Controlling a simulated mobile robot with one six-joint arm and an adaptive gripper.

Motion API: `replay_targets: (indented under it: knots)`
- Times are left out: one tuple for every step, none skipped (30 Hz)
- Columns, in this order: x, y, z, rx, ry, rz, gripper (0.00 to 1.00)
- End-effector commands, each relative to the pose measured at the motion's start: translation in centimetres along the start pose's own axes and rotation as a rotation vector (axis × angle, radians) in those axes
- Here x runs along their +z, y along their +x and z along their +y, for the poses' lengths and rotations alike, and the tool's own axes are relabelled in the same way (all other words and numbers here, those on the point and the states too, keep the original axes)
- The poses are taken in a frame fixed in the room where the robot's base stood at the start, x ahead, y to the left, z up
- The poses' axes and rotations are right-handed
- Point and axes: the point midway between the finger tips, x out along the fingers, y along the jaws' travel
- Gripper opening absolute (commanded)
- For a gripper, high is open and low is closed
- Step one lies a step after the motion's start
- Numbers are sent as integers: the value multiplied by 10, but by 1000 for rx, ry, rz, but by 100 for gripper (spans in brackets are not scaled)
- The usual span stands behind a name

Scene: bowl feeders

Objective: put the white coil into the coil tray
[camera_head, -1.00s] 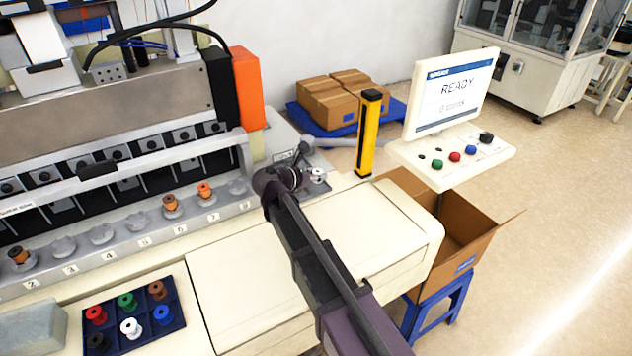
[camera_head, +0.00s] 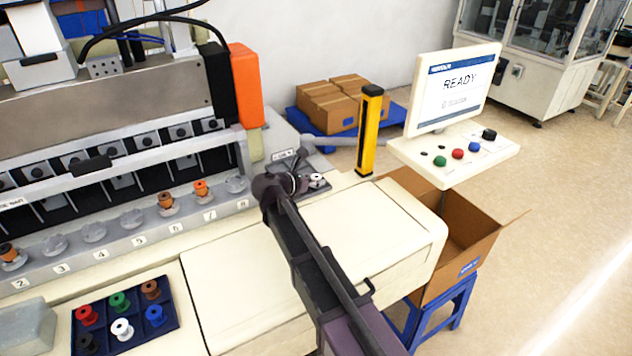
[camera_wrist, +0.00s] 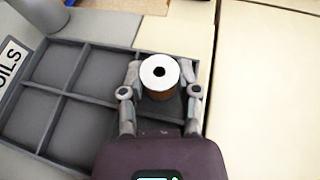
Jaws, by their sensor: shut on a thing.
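My gripper (camera_wrist: 160,95) is shut on a coil (camera_wrist: 159,74) with a white flange and a dark brown winding. The coil is upright between the two fingers. It is over or in a right-hand compartment of the grey coil tray (camera_wrist: 82,95); I cannot tell whether it touches the tray floor. The other compartments in the wrist view look empty. In the head view, my gripper (camera_head: 283,186) is at the far end of the cream bench, with the held coil (camera_head: 317,181) just right of it. My arm and gripper hide much of the tray there.
A dark blue mat (camera_head: 165,325) at lower left holds several coloured spools, one of them white (camera_head: 122,329). Feeder cups with a few orange coils line the machine on the left. The cream bench top (camera_head: 240,275) is clear.

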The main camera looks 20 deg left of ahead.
Motion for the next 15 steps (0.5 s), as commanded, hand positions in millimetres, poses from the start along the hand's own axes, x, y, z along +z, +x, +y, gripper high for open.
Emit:
replay_targets:
  knots:
    - [0, 0, 0, 0, 0, 0, 10]
    - [0, 0, 0, 0, 0, 0, 10]
    - [0, 0, 0, 0, 0, 0, 10]
    - [0, 0, 0, 0, 0, 0, 10]
    - [-1, 0, 0, 0, 0, 0, 10]
    - [-2, 1, 0, 0, 0, 0, 10]
    - [-3, 1, 0, 0, 0, 0, 10]
    - [-4, 1, 0, 0, 0, 0, 10]
    - [-5, 2, 0, 0, 0, 0, 10]
    - [-5, 2, 0, 0, 0, 0, 10]
    - [-6, 2, 0, 0, 0, 1, 10]
    - [-7, 3, 0, 0, 0, 2, 10]
    - [-8, 3, 0, -1, 1, 3, 10]
    - [-9, 3, -1, -1, 1, 3, 10]
    - [-10, 3, -1, -1, 1, 5, 10]
